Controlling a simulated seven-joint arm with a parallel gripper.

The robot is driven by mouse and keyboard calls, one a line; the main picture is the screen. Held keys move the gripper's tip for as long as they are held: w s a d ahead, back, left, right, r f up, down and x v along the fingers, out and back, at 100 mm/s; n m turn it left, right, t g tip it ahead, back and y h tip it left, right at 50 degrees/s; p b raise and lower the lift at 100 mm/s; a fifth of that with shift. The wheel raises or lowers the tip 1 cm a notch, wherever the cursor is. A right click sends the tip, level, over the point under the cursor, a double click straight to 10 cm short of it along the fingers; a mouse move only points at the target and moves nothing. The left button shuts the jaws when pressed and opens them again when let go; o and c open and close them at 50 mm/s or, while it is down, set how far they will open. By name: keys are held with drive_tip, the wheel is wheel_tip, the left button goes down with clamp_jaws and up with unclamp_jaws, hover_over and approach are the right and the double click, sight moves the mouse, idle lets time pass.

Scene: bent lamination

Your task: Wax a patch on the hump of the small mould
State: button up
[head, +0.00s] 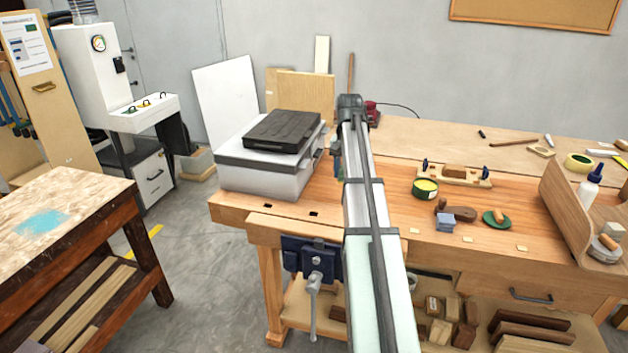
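What looks like the small mould (455,173) is a low wooden base on the bench, with a raised block in its middle and a dark blue upright fitting at each end. An open round tin (425,189) with yellow contents, probably the wax, stands just left of it and nearer. A green disc with a wooden knob (496,219) lies in front and to the right. My arm crosses the middle of the head view, left of the tin. My gripper is hidden beyond or behind the arm, so its fingers do not show.
A grey case with a black top (270,160) stands at the bench's left end. A large curved wooden form (567,215) stands at the right. Bare bench top (400,237) shows along the front.

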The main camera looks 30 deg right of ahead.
drive_tip(key=s+d, duration=0.2)
drive_tip(key=d, duration=1.3)
drive_tip(key=s+d+r, duration=0.1)
drive_tip(key=s+d, duration=0.2)
drive_tip(key=d, duration=1.2)
drive_tip(key=s+d+r, duration=0.1)
drive_tip(key=s+d, duration=0.1)
drive_tip(key=d, duration=1.3)
drive_tip(key=shift+s+d+r, duration=0.15)
drive_tip(key=shift+s+r, duration=0.05)
drive_tip(key=shift+s, duration=0.1)
